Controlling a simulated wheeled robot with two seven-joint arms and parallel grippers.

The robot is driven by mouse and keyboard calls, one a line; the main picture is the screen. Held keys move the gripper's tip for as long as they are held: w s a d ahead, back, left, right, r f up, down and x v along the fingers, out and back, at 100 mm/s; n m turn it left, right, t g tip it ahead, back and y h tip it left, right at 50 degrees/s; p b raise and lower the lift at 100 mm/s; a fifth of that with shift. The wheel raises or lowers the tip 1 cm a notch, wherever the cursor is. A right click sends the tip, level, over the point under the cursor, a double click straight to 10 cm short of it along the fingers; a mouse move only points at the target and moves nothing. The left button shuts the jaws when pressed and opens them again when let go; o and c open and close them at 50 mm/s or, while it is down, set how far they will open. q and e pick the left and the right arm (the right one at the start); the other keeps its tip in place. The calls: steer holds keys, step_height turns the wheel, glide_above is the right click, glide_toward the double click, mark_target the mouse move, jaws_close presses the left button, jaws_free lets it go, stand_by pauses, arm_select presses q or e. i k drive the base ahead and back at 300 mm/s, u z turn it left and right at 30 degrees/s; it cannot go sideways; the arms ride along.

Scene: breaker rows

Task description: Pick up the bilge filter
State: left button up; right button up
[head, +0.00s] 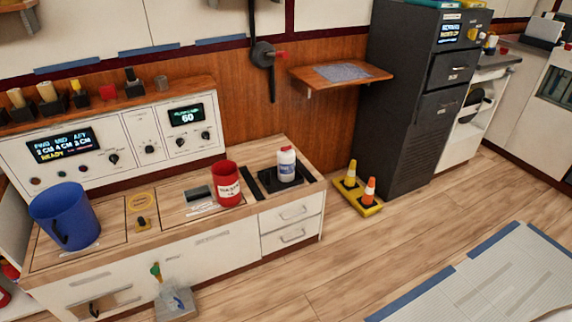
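No thing in the head view carries a label I can read as bilge filter, so I cannot tell for sure which one it is. A red cylinder (227,184) with a white label, its print too small to read, stands upright on the wooden counter (256,155). A white bottle (286,167) with a dark label and red cap stands to its right on a black tray (264,186). A blue pitcher (64,216) stands at the counter's left end. Neither of my grippers is in view.
A control panel (120,144) with lit displays backs the counter. A wooden wall shelf (340,74) juts out at right, beside a dark cabinet (415,110). A yellow base (358,199) with small cones stands on the floor. The wooden floor in front is mostly clear.

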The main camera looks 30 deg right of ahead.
mark_target(286, 161)
steer(key=k, duration=0.65)
steer(key=z, duration=0.65)
steer(key=i, duration=0.65)
steer(key=z, duration=0.55)
steer(key=i, duration=1.2)
steer(key=u, duration=0.25)
steer(key=k, duration=0.5)
steer(key=z, duration=0.85)
steer(key=i, duration=0.65)
steer(key=u, duration=0.9)
steer(key=i, duration=0.85)
steer(key=u, duration=0.9)
